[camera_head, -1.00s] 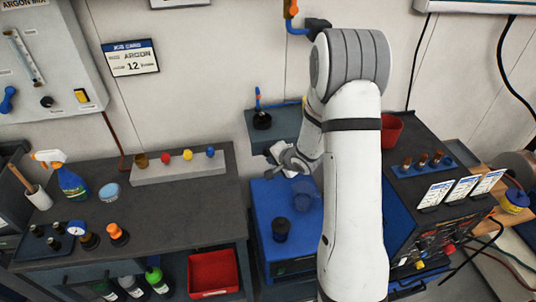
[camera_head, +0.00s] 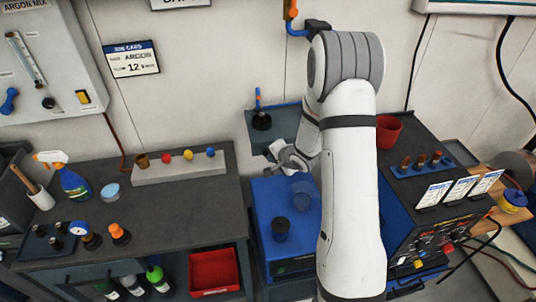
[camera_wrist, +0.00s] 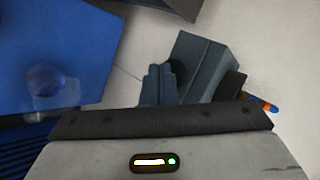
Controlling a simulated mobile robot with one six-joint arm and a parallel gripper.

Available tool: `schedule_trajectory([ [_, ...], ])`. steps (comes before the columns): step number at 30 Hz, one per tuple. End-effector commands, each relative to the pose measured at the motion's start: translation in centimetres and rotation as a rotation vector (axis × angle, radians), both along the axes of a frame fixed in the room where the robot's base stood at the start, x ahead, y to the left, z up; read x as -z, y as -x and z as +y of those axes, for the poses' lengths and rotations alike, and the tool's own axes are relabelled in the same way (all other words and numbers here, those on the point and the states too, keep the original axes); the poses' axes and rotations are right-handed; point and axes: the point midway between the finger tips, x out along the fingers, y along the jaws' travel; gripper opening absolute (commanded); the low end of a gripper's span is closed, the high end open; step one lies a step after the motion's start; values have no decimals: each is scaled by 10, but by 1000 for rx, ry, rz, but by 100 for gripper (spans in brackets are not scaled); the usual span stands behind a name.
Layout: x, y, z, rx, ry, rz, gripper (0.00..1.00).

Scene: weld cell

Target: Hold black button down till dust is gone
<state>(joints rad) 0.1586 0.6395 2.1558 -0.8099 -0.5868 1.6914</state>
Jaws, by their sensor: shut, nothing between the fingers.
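A blue box (camera_head: 268,205) stands below and left of my arm. On its top are a black round piece (camera_head: 281,229) and a clear bluish cup (camera_head: 303,193); the cup also shows blurred in the wrist view (camera_wrist: 45,88). I cannot tell whether either the black piece or another black part is the button, and no dust can be made out. My gripper (camera_head: 271,152) is at the back edge of the blue box, near a small grey shelf. In the wrist view its fingers (camera_wrist: 160,72) are shut and empty, apart from the box.
A dark bench (camera_head: 160,215) is at left, with a spray bottle (camera_head: 74,183) and red tray (camera_head: 214,271). A red pot (camera_head: 389,131) stands right of my arm.

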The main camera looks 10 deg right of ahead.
Motion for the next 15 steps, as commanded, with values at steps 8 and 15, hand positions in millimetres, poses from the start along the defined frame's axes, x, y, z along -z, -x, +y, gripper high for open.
schedule_trajectory([
  [8, 0, -4, 0, 0, 0, 0, 0],
  [15, 0, -7, 0, 0, 0, 0, 0],
])
